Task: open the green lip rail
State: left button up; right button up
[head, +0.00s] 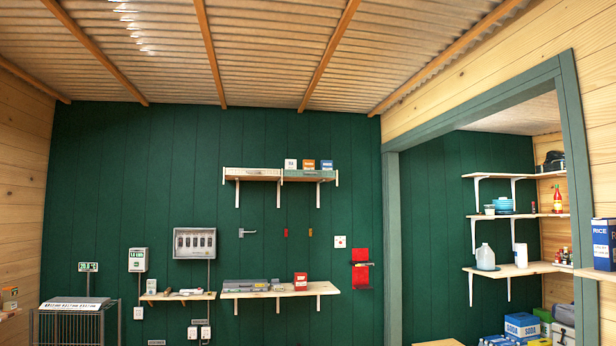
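A wall shelf (252,178) hangs high on the dark green far wall, held by white brackets. A green lip rail (309,174) runs along the right half of its front edge. It seems to stand upright, with small boxes behind it: a white one (290,164), an orange one (309,164) and a blue one (326,165). Their lower parts are hidden. The left half of the shelf front has a paler rail (250,172). Neither of my grippers is in view, and the shelf is far from me.
Below are a lower shelf (270,295) with a red box (300,281), a small shelf with tools (180,296), and a grey panel (194,243). A wire rack (75,324) stands at left. A green-framed opening (390,245) at right leads to stocked shelves.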

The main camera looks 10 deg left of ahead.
aim_at(287, 172)
jog(key=i+u, duration=0.25)
jog(key=i, duration=5.05)
jog(key=i+u, duration=0.25)
jog(key=i, duration=0.45)
jog(key=i+l+u, duration=0.25)
jog(key=i, duration=0.45)
